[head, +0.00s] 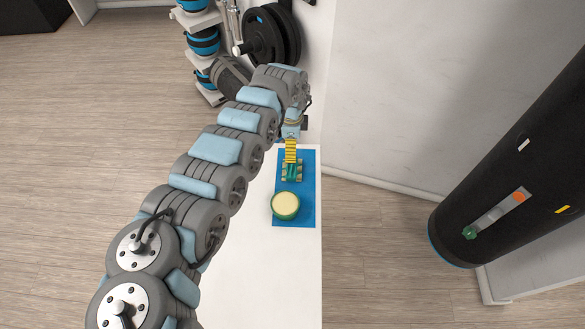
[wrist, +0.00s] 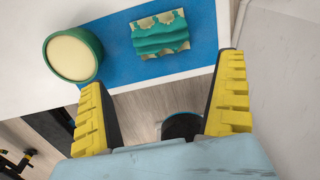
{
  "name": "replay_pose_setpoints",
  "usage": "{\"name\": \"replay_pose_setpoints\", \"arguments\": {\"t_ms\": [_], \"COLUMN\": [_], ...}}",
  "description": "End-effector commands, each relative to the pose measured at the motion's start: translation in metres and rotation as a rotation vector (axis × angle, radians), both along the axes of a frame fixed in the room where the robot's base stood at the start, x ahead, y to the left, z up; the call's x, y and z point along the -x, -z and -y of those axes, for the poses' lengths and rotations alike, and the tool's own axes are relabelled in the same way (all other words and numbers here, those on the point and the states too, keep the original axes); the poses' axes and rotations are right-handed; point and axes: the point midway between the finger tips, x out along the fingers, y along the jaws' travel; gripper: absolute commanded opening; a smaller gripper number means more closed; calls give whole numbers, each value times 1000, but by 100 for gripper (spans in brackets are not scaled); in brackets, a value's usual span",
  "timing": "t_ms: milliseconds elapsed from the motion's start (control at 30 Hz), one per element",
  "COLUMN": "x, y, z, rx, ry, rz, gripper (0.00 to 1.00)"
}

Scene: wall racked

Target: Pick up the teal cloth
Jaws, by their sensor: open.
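The teal cloth (wrist: 161,36) lies folded on a blue mat, with wavy teal layers and beige patches, at the top of the wrist view. It also shows in the head view (head: 291,170), just below my gripper's yellow fingers. My gripper (wrist: 165,100) is open, its two yellow ribbed fingers wide apart with nothing between them. In the wrist view the cloth is ahead of the fingertips and apart from them. In the head view my gripper (head: 291,158) is close by the cloth's far side and may hide part of it.
A round green container with a cream top (head: 286,205) stands on the blue mat (head: 308,213) near the cloth. The white surface (head: 260,270) nearer me is clear. A wall rises at the right. A black cylinder (head: 500,160), weight plates (head: 268,38) and a rack stand beyond.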

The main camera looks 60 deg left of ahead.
Motion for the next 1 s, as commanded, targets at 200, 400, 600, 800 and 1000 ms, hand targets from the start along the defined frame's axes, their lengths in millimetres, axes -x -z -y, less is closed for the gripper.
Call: {"name": "replay_pose_setpoints", "arguments": {"t_ms": [200,400,600,800,1000], "x": [-1,-1,0,3,4], "y": [40,63,72,97,117], "z": [2,1,-1,-2,-3], "rx": [4,1,-1,0,-1], "ry": [1,1,0,0,1], "rz": [-1,0,0,1,0], "gripper": [100,100,100,100,100]}}
